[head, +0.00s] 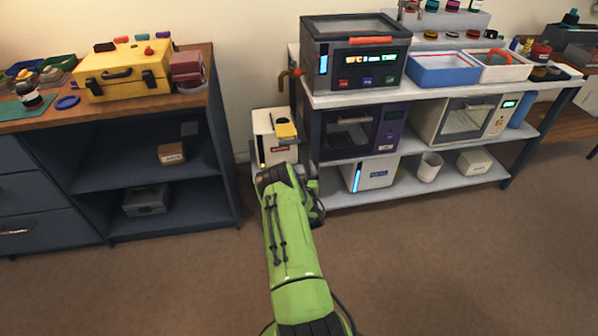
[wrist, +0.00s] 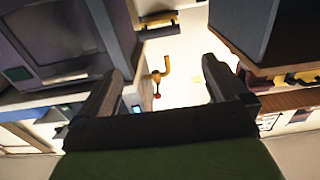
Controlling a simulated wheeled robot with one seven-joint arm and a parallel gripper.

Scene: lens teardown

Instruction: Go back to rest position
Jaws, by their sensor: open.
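My gripper (wrist: 162,68) is open in the wrist view, with its two dark fingers spread wide and nothing between them. In the head view my green arm reaches forward from the bottom centre toward the gap between the workbench and the shelf unit. The gripper itself is mostly hidden there behind the arm's end. A white box-shaped machine (head: 268,126) with a yellow top piece stands just beyond the arm's end. A yellow pipe-like fitting with a red end (wrist: 160,78) shows beyond the fingers in the wrist view; the gap between them is clear.
At left, a wooden-topped workbench (head: 195,96) holds a yellow toolbox (head: 128,72). At right, a white shelf unit (head: 455,92) carries a black machine (head: 352,78), a blue tray (head: 441,72) and other devices. The brown floor (head: 430,265) in front is clear.

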